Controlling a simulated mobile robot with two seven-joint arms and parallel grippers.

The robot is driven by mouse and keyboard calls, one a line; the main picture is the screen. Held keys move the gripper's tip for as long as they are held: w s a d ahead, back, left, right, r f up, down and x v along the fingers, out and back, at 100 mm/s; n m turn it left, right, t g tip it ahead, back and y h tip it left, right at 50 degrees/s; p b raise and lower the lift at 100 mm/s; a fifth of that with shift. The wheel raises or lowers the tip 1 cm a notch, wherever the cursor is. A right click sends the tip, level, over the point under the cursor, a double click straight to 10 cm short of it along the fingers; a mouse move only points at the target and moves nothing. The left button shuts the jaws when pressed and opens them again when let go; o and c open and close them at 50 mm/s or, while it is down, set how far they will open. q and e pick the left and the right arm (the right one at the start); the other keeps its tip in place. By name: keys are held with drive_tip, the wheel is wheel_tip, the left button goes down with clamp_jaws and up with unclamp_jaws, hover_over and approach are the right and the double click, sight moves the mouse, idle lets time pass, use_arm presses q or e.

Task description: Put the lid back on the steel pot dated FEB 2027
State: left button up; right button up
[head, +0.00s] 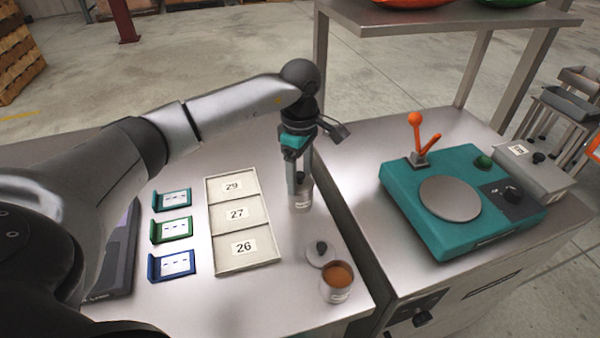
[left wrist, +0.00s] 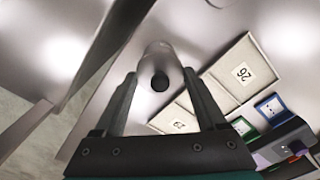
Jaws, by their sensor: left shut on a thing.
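An open steel pot (head: 337,294) with brown contents stands near the table's front right corner. Its label is too small to read. A loose round steel lid (head: 317,257) with a black knob lies just behind it, knob up. A second steel pot (head: 302,202) has a lid with a black knob on it; its label is unreadable too. My left gripper (head: 301,186) points down over this lidded pot and is shut on it. In the left wrist view the black knob (left wrist: 159,82) shows between the two fingers. I cannot tell whether that pot touches the table.
A tray (head: 246,270) with sections marked 29, 27 and 26 lies left of the pots. Three small coloured card holders (head: 174,232) lie further left. A teal scale (head: 450,240) with an orange lever stands on the right-hand counter, across a gap.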

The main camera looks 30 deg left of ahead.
idle(0.4)
use_arm(q)
drive_tip(key=o, duration=1.3)
drive_tip(key=shift+r, duration=0.1)
drive_tip(key=shift+r+p, duration=2.55)
drive_tip(key=shift+r, duration=0.9)
clamp_jaws()
drive_tip(key=shift+f, duration=0.25)
